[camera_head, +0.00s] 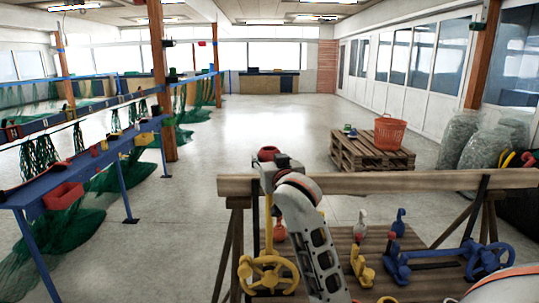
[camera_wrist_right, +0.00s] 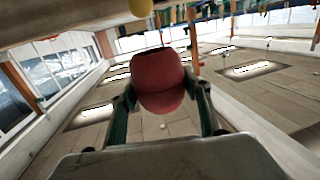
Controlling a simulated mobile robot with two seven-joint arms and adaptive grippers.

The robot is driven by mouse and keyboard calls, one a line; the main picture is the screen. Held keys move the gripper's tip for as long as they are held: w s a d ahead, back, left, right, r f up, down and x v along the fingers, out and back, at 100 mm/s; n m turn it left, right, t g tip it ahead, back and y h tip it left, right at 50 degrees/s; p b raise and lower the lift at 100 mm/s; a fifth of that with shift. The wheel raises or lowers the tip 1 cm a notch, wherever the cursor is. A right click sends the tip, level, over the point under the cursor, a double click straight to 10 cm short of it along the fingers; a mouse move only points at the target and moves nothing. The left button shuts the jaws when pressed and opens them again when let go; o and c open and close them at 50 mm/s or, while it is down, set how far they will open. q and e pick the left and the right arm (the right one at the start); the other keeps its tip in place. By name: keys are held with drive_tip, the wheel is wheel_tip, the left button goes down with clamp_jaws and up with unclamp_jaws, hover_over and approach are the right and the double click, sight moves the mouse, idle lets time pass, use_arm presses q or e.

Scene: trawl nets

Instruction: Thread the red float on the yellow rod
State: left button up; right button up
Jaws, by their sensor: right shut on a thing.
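The red float (camera_head: 268,153) is held at the tip of my right gripper (camera_head: 274,163), close to the top of the yellow rod. In the right wrist view the float (camera_wrist_right: 158,82) sits between the two fingers of my right gripper (camera_wrist_right: 163,95), with a dark opening on its upper side. The yellow rod (camera_head: 268,225) stands upright on a yellow wheel-shaped base (camera_head: 268,272). A round yellow end (camera_wrist_right: 140,7) shows at the top of the wrist view, apart from the float in the picture. The gripper hides the rod's top in the head view. My left gripper is not in view.
A wooden beam (camera_head: 400,183) runs across behind the rod. Blue fittings (camera_head: 398,262) and yellow fittings (camera_head: 360,265) stand on the wooden surface (camera_head: 343,241) to the right. A pallet (camera_head: 365,155) with an orange basket (camera_head: 389,133) stands farther back. The floor beyond is open.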

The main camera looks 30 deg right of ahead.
drive_tip(key=shift+f, duration=2)
drive_tip(key=shift+f+b, duration=0.4)
drive_tip(key=shift+f, duration=0.6)
drive_tip(key=shift+f+b, duration=0.45)
drive_tip(key=shift+f, duration=0.3)
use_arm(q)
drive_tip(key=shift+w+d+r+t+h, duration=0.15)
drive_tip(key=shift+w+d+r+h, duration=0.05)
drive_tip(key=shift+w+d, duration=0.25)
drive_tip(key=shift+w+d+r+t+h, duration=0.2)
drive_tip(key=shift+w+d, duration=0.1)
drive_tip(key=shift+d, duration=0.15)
use_arm(e)
drive_tip(key=shift+f, duration=0.55)
